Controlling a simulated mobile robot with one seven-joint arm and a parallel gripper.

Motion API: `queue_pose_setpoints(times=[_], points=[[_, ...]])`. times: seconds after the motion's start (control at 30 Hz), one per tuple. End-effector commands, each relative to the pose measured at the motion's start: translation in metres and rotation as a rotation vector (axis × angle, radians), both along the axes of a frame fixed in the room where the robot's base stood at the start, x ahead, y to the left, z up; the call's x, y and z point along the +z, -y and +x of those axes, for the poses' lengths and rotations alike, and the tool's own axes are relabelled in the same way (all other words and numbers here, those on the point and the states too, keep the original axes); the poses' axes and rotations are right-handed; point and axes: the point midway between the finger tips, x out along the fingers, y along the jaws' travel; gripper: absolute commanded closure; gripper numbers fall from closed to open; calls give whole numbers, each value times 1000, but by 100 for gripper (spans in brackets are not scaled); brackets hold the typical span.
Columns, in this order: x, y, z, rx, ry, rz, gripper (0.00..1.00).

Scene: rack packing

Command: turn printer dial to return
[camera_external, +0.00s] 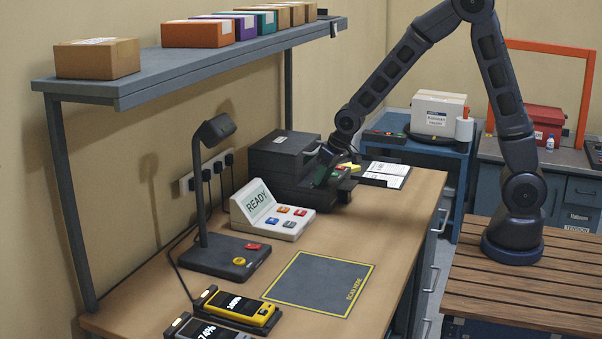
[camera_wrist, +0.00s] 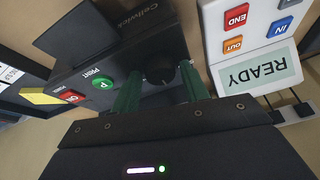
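The dark label printer (camera_external: 283,153) stands at the back of the bench against the wall; its front also shows in the wrist view (camera_wrist: 130,48). A dark round part (camera_wrist: 160,76), seemingly the dial, sits on its front panel beside the green PRINT button (camera_wrist: 103,82). My gripper (camera_external: 331,174) is lowered at the printer's front. In the wrist view my gripper (camera_wrist: 161,74) has its green fingers apart, one on each side of the dial. I cannot tell whether they touch it. The dial's markings, including the return position, are not readable.
A white console reading READY (camera_external: 270,210) stands close beside the printer, with coloured buttons. A red button (camera_wrist: 70,97) and yellow label (camera_wrist: 40,97) lie on the printer's other side. Papers (camera_external: 383,174) lie behind my gripper.

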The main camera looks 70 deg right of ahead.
Motion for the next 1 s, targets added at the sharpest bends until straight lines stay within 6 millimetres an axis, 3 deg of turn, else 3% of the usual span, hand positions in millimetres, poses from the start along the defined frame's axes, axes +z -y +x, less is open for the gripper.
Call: queue_pose_setpoints(times=[0.47,1.0], points=[[7,0,-2,0,1,0,45],[78,-2,-32,0,2,1,45]])
